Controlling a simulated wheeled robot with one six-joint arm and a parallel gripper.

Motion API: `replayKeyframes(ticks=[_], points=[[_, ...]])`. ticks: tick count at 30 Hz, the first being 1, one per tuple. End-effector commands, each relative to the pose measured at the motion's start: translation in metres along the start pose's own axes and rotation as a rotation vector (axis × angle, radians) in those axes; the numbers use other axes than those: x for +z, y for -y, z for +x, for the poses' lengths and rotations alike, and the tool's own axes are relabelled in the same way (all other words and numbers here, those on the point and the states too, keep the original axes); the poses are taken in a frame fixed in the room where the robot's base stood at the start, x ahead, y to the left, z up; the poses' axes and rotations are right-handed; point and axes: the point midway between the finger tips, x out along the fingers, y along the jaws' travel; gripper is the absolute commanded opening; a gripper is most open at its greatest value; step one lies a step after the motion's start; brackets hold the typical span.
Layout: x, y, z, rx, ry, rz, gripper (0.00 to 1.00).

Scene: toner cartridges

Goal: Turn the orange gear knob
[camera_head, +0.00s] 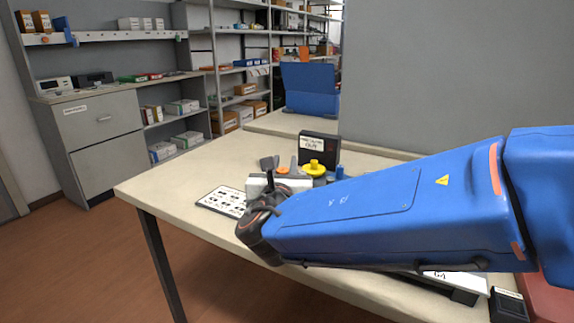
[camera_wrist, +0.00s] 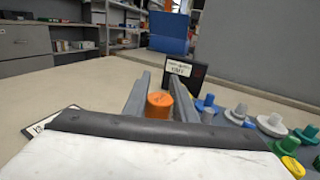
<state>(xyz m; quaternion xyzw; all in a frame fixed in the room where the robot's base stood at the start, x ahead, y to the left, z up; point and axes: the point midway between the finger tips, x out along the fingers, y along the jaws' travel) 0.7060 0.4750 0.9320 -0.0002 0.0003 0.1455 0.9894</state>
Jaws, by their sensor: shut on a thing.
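The orange gear knob (camera_wrist: 159,104) stands between the two grey fingers of my gripper (camera_wrist: 161,88) in the wrist view, with the fingers against its sides. In the head view, my gripper (camera_head: 281,163) reaches over the table and a little of the orange knob (camera_head: 283,170) shows between its fingers. My gripper is shut on the knob. The knob's lower part and whatever it is mounted on are hidden by the gripper body.
A black labelled box (camera_head: 319,149) stands just behind the knob. A yellow knob (camera_head: 314,169) is close on the right. Several blue, grey, green and white knobs crowd the right in the wrist view. A card with symbols (camera_head: 222,201) lies left. The table's (camera_head: 165,185) left side is clear.

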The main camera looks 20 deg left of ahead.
Motion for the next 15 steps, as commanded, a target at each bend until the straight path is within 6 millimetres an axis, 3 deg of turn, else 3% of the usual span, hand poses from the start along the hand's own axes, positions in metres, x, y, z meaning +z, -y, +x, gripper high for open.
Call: replayKeyframes(ticks=[15], points=[[-0.0009,-0.0035,-0.0004,0.091,-0.001,-0.001,0.02]])
